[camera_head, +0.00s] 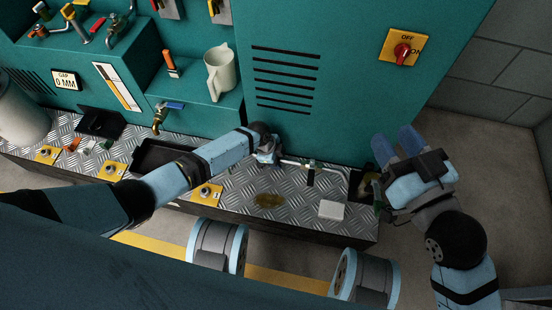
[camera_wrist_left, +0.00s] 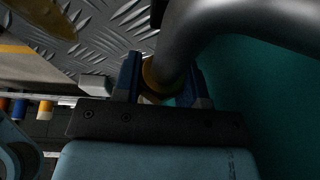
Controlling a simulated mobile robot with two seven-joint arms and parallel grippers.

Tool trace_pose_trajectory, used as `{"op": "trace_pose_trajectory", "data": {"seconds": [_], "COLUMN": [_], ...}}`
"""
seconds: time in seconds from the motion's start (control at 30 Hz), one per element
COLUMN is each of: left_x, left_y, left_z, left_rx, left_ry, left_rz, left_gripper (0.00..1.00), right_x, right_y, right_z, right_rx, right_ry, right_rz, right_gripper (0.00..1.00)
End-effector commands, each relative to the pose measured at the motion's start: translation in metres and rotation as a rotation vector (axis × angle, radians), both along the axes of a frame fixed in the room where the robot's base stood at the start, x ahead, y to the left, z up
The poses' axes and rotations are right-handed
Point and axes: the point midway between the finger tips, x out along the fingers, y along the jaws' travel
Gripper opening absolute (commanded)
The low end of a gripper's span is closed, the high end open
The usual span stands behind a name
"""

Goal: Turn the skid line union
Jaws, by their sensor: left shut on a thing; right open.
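The skid line is a grey metal pipe (camera_head: 331,167) low along the teal cabinet, above the tread-plate skid. The left wrist view shows it close up as a thick bent pipe (camera_wrist_left: 218,22). The union, a brass-coloured nut (camera_wrist_left: 152,76), sits around the pipe's end there. My left gripper (camera_head: 268,156) is at the pipe's left end. Its blue fingers (camera_wrist_left: 168,78) are shut on the union, one on each side, and hide part of it. My right gripper (camera_head: 396,157) is open and empty, right of the skid's end, apart from the pipe.
A white block (camera_head: 331,210) and a brownish stain (camera_head: 269,200) are on the skid. A black tray (camera_head: 160,157) stands to the left. A red switch (camera_head: 403,50) is on the cabinet. A white jug (camera_head: 219,75) stands on a ledge. Bare floor lies at the right.

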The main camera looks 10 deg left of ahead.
Motion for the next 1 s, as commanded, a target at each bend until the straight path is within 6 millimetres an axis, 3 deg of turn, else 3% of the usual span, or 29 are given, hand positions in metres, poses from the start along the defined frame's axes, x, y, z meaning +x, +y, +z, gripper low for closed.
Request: {"op": "trace_pose_trajectory", "data": {"seconds": [0.07,0.1,0.2,0.63,1.0], "left_x": [-0.002,0.0,0.0,0.0,-0.004], "left_y": [0.0,0.0,0.0,0.0,0.001], "left_z": [0.002,0.001,0.0,0.0,0.029], "left_rx": [0.0,0.0,0.0,0.0,0.001], "left_ry": [-0.078,-0.07,-0.068,-0.066,-0.065], "left_rz": [-0.001,0.0,0.0,0.001,0.0], "left_gripper": [0.0,0.47,0.68,0.68,0.68], "right_x": [0.0,0.0,0.0,-0.001,-0.015], "right_y": [0.0,0.0,0.0,0.001,0.009], "right_z": [0.006,0.004,0.004,0.001,0.003], "right_rx": [-0.001,0.0,0.0,0.013,0.103], "right_ry": [-0.001,-0.001,-0.001,0.018,0.159], "right_rz": [0.0,0.0,0.001,0.008,0.004], "right_gripper": [0.43,0.43,0.43,0.43,0.43]}}
